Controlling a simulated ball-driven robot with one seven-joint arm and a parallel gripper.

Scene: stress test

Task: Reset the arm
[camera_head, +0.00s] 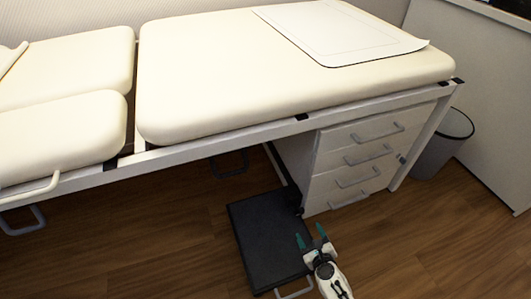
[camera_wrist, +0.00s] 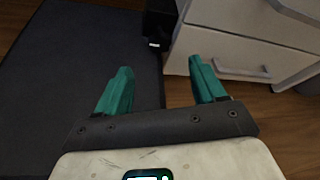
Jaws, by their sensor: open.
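My gripper (camera_head: 311,240) shows at the bottom middle of the head view, low and in front of the white drawer unit. Its two teal fingers are spread apart with nothing between them. In the wrist view my gripper (camera_wrist: 160,80) points toward the floor, the edge of a dark flat platform and the drawer unit's lower drawers. The fingers look clear of the drawer handle in that view, but the exact gap cannot be told.
A cream examination table (camera_head: 230,75) stands behind, with a white sheet (camera_head: 345,32) on it. The drawer unit (camera_head: 330,160) is under its right end. A dark platform (camera_head: 250,225) lies left of my gripper. A grey bin (camera_head: 440,145) stands right. Wooden floor at right is clear.

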